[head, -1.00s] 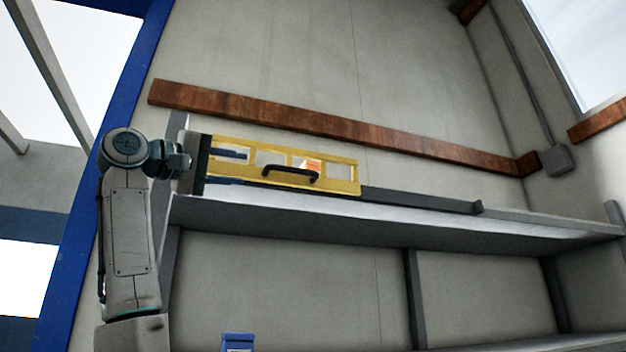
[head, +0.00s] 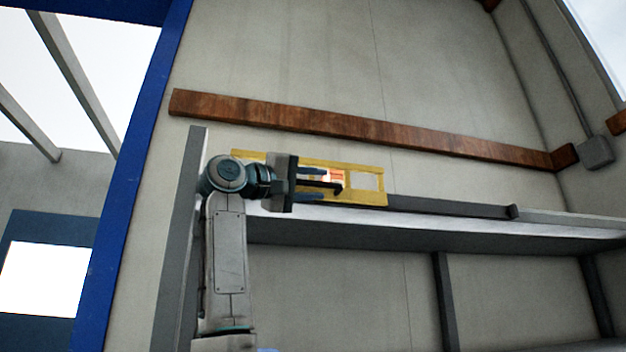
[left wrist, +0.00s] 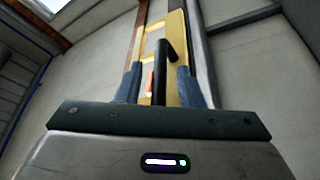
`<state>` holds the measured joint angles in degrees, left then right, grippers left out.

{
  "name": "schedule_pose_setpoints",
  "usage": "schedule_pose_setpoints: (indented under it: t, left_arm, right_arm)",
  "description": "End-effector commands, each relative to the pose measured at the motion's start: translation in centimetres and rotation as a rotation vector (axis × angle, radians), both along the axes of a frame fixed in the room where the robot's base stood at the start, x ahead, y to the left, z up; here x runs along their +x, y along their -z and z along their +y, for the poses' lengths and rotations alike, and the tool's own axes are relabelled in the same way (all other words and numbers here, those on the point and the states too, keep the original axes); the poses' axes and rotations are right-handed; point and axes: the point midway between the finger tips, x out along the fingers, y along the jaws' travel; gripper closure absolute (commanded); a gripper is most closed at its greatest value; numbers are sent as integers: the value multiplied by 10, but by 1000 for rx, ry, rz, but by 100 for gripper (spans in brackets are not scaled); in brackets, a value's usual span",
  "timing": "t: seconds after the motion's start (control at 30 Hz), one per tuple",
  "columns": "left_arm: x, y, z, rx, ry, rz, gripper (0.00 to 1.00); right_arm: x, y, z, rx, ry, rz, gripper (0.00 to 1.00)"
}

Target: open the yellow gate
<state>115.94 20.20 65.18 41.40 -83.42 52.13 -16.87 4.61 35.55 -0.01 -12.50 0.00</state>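The yellow gate (head: 372,198) is a long, low frame with openings, standing along the top of the grey shelf at the back wall. My left arm hides part of its left half. Its black bar handle (head: 338,187) sticks out from the front. My left gripper (head: 322,183) is in front of the gate, pointing right, with its fingers open. In the left wrist view the handle (left wrist: 160,85) lies between the two blue fingers (left wrist: 158,72), with gaps showing beside it. The gate (left wrist: 178,45) is behind it. My right gripper is not in view.
A grey rail (head: 450,207) runs right from the gate along the shelf (head: 420,229). An orange item (head: 337,175) shows through the gate. A rusty brown beam (head: 380,131) crosses the wall above. A blue post (head: 130,200) stands at left.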

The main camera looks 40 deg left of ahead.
Motion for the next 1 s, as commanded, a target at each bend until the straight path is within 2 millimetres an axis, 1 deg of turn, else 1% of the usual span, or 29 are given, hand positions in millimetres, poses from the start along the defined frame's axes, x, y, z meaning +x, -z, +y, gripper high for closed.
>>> schedule_pose_setpoints:
  t: [0.17, 0.2, 0.37, 0.63, 0.77, 0.87, 0.97, 1.0]
  left_arm:
    - [0, 1, 0, 0, 0, 0, 66]
    - [0, 0, 0, 0, 0, 0, 68]
    - [0, 1, 0, 0, 1, 0, 99]
    - [2, 1, -1, 0, 1, 2, 100]
    - [9, 0, -8, 1, 3, 3, 100]
    - [21, 0, -19, 1, 4, 3, 100]
    - [39, -2, -35, 1, 6, 4, 100]
    - [48, -2, -42, 1, 5, 5, 100]
  right_arm:
    - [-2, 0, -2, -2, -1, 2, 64]
    - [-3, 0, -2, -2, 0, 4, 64]
    - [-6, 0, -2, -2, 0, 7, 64]
    - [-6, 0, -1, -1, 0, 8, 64]
    - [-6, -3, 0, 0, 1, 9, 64]
    - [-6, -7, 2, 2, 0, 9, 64]
    - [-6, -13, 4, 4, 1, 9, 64]
    - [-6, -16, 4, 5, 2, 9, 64]
